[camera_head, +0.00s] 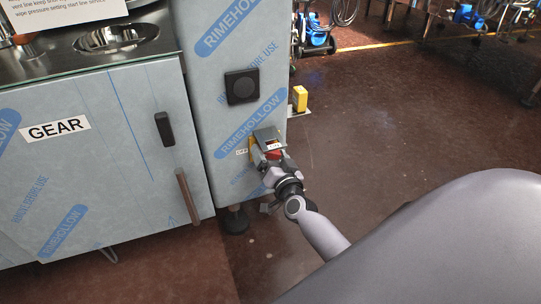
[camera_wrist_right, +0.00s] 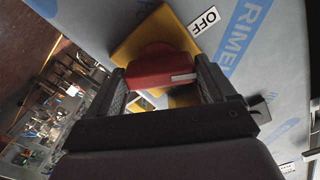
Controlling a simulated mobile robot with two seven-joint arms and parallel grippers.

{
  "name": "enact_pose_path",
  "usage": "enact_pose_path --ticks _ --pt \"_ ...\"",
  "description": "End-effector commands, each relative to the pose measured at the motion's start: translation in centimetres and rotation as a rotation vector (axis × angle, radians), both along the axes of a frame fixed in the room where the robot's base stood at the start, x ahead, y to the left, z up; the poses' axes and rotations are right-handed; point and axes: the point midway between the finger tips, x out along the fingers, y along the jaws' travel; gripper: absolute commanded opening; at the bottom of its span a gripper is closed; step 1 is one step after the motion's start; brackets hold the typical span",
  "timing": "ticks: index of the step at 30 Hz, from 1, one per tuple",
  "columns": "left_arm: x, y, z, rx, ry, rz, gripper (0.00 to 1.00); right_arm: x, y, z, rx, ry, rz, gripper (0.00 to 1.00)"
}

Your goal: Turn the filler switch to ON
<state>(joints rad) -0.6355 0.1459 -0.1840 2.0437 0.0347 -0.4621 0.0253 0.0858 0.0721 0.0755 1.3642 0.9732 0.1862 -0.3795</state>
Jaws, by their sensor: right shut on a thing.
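The filler switch has a red rotary handle (camera_wrist_right: 157,60) on a yellow plate (camera_wrist_right: 127,47), on the film-wrapped cabinet side. An OFF label (camera_wrist_right: 205,21) is beside the plate in the right wrist view. A white mark on the handle lies on its right part. My right gripper (camera_wrist_right: 163,84) has its two fingers on either side of the red handle, shut on it. No ON label is readable. My left gripper is not in view.
The film-wrapped cabinet (camera_head: 225,110) carries a black square fitting (camera_head: 242,86) above the switch. A yellow box (camera_head: 299,98) sticks out behind the corner. The brown floor (camera_head: 400,110) is open to the right.

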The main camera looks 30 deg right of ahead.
Motion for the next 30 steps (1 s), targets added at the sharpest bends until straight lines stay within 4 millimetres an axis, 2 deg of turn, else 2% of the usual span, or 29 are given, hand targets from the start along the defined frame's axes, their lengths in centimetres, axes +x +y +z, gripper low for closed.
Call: enact_pose_path --ticks 24,30 --pt "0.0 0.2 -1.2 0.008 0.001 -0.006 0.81 -0.1 -0.2 -0.2 0.747 -0.180 -0.003 0.53" --pt "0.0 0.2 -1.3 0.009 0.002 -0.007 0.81 -0.1 -0.4 -0.1 0.824 -0.201 -0.006 0.53"
